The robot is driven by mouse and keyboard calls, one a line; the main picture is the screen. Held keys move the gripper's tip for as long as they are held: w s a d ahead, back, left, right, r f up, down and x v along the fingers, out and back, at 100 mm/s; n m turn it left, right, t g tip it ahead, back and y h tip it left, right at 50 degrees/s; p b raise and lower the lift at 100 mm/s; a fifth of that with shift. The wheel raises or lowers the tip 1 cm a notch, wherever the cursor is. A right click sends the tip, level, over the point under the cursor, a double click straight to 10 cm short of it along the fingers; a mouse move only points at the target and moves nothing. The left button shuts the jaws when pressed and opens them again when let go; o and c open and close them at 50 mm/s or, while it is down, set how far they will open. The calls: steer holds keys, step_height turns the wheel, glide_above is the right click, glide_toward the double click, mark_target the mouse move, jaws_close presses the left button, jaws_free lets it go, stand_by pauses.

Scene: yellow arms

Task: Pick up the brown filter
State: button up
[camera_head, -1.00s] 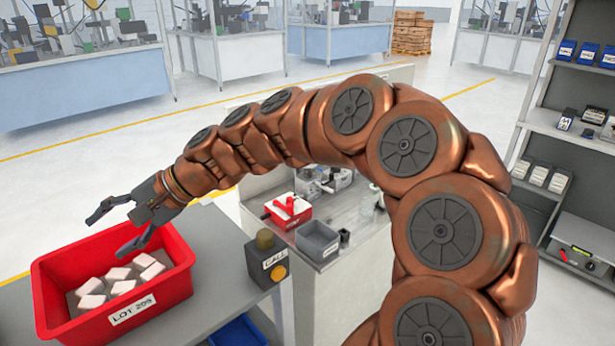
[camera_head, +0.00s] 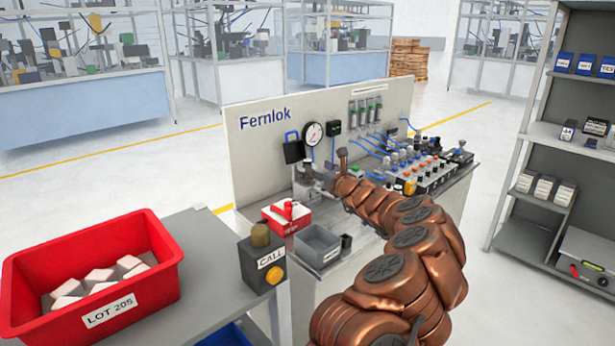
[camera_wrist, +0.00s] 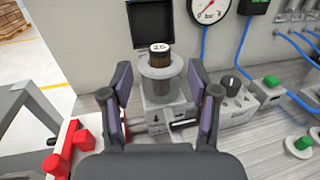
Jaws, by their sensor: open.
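The brown filter (camera_wrist: 160,54), a short brown cylinder with a white top marked 25, stands upright in a grey ring-shaped holder (camera_wrist: 163,72) in the wrist view. The holder sits on a grey block fixture on the bench. My gripper (camera_wrist: 160,80) is open, with one finger on the left and one on the right of the holder. The fingers appear apart from it. In the head view, my arm reaches to the fixture (camera_head: 306,195), and the filter is too small to make out there.
A Fernlok back panel (camera_head: 262,160) with a gauge (camera_head: 313,133) rises behind the fixture. A red box (camera_head: 287,217) and a grey bin (camera_head: 318,243) stand in front. A row of valves and tubes lies right. A red LOT 205 crate (camera_head: 130,290) of pale blocks is left.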

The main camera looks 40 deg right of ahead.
mark_target(307, 160)
steer(key=shift+p+x, duration=0.3)
steer(key=shift+x, duration=1.05)
steer(key=shift+w+d+f+p, duration=0.15)
steer(key=shift+w+f+p, duration=0.15)
steer(key=shift+w, duration=0.45)
steer(key=shift+w+d+f+p, duration=0.15)
steer(key=shift+w+f+p, duration=0.1)
steer(key=shift+w, duration=0.55)
steer(key=shift+x, duration=0.95)
steer(key=shift+c, duration=0.2)
steer(key=c, duration=1.1)
